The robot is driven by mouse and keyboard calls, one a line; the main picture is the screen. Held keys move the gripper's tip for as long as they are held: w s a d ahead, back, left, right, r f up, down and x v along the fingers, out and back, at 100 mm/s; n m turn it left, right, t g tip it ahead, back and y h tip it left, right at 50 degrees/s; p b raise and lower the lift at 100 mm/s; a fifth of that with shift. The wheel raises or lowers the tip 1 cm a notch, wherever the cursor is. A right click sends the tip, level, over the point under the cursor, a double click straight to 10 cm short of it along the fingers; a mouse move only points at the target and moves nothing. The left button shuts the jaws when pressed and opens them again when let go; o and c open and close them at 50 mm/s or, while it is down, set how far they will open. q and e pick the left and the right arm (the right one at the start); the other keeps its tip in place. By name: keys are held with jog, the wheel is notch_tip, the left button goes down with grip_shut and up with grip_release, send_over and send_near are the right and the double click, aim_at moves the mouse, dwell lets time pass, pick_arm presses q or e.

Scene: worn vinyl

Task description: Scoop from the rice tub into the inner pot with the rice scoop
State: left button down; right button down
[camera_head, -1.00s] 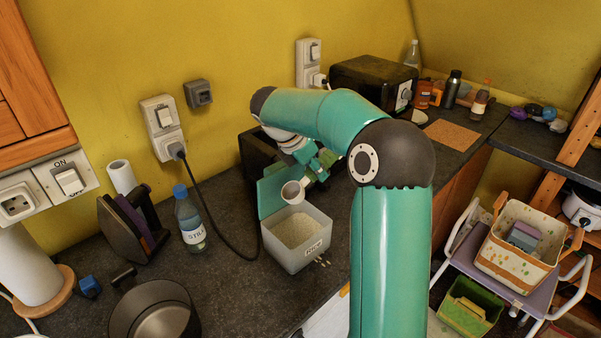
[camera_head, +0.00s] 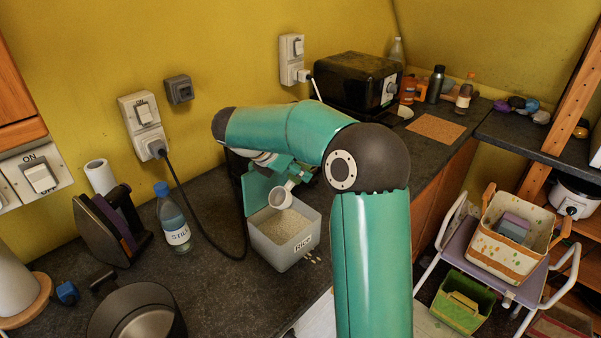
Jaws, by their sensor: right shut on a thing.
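The rice tub (camera_head: 308,246), a pale open box labelled RICE with a green lid (camera_head: 257,190) raised at its back, stands on the counter and holds white rice. My right gripper (camera_head: 298,176) is shut on the rice scoop (camera_head: 281,198), a small whitish cup, above the back part of the tub. The fingers are small and partly hidden by my arm. I cannot tell whether the scoop holds rice. A dark round pot (camera_head: 140,308), seemingly the inner pot, is at the lower left, cut by the bottom edge. My left gripper is out of view.
A STILL water bottle (camera_head: 173,220) and an iron (camera_head: 112,225) stand left of the tub. A black cable (camera_head: 205,228) runs along the counter beside it. A black oven (camera_head: 355,82) is at the back. Bare counter lies between pot and tub.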

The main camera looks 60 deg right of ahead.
jog(key=shift+w+a+f+g+h+b, duration=0.1)
jog(key=shift+a+f+g+h+b, duration=0.15)
jog(key=shift+f+h+b, duration=0.35)
jog(key=shift+w+a+f+g+h+b, duration=0.1)
jog(key=shift+a+f+g+h+b, duration=0.15)
jog(key=shift+f+b, duration=0.5)
jog(key=shift+d+f+b, duration=0.1)
jog(key=shift+f+b, duration=2.65)
jog(key=shift+f, duration=1.95)
jog(key=shift+r, duration=0.15)
